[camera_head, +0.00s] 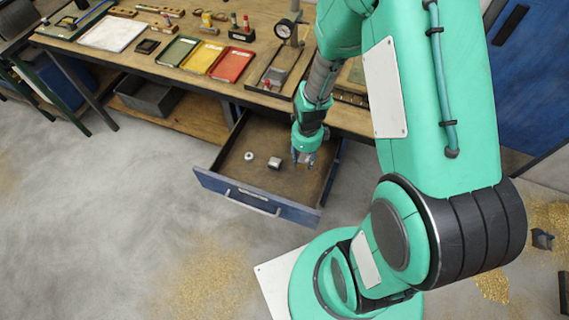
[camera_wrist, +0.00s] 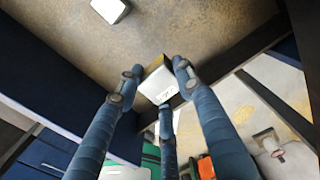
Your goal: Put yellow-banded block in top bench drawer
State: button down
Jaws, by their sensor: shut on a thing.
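The top bench drawer (camera_head: 255,198) is pulled out, with its blue front facing the room. My gripper (camera_head: 303,158) points down over the right part of the drawer's opening. In the wrist view, my gripper's fingers (camera_wrist: 155,82) close around a small pale metallic block (camera_wrist: 156,78) with a white marked label. I cannot tell whether the block touches the drawer floor.
A white ring (camera_head: 249,156) and a small metal block (camera_head: 275,162) lie in the drawer. The bench above (camera_head: 150,66) carries green, yellow and red trays (camera_head: 203,59) and a dial gauge stand (camera_head: 284,29). The drawer's middle front is clear.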

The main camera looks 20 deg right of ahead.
jog(key=shift+f+b, duration=0.85)
jog(key=shift+f, duration=2.2)
jog(key=shift+f+b, duration=0.55)
jog(key=shift+f, duration=1.3)
jog(key=shift+f, duration=0.15)
jog(key=c, duration=1.2)
grip_release()
jog(key=shift+o, duration=0.2)
notch_tip(320, 180, up, 12)
jog(key=p, duration=0.3)
jog(key=shift+r, duration=0.2)
